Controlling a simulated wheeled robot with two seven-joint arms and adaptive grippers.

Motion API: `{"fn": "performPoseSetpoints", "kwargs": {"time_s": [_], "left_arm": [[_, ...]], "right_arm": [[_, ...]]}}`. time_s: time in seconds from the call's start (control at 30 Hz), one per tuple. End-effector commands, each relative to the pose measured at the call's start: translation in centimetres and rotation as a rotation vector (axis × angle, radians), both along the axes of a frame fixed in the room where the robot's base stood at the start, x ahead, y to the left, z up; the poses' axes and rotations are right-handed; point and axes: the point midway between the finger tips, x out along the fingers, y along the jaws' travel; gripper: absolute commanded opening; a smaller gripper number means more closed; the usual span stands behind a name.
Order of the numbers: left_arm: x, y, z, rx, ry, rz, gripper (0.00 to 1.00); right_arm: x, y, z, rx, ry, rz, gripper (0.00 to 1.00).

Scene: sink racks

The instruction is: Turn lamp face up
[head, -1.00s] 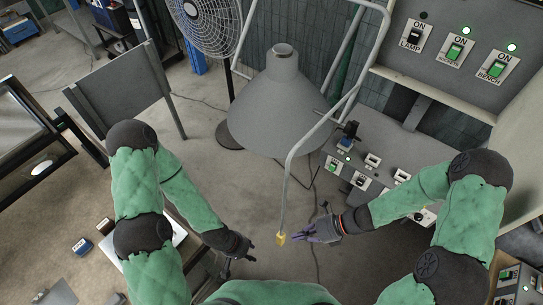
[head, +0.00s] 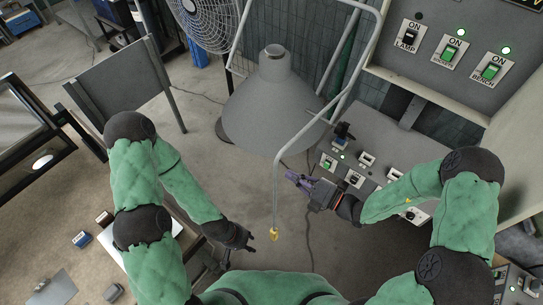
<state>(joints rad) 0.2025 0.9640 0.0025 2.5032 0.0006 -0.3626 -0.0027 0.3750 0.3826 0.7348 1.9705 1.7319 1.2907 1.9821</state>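The lamp with a grey conical shade (head: 272,100) stands at the centre of the head view, wide opening facing down and narrow neck up. A bent grey tube frame rises around it, and one leg ends in a yellow tip (head: 274,234). My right gripper (head: 296,180), with purple fingers, is below and right of the shade, apart from it, near the control panel's left edge. My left gripper (head: 249,242) is low in the centre, far from the shade. Nothing shows held in either. The finger gaps are too small to tell.
A sloped control panel (head: 380,140) with several switches lies to the right. On the upper panel the LAMP switch (head: 409,38) is black with an unlit indicator; two neighbouring switches are green with lit ones. A fan (head: 208,22) stands behind.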

Motion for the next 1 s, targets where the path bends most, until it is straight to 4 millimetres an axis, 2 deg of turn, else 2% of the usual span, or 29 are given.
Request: {"fn": "performPoseSetpoints", "kwargs": {"time_s": [0.27,0.7,1.0], "left_arm": [[0.0,0.0,0.1,0.000,0.000,0.000,0.40],[0.0,0.0,0.1,0.000,0.000,0.000,0.40],[0.0,0.0,0.1,0.000,0.000,0.000,0.40]], "right_arm": [[0.9,1.3,0.4,0.043,0.034,-0.023,0.00],[4.4,7.1,0.7,0.042,0.031,-0.021,0.00],[5.5,8.6,0.8,0.041,0.033,-0.024,0.00]]}}
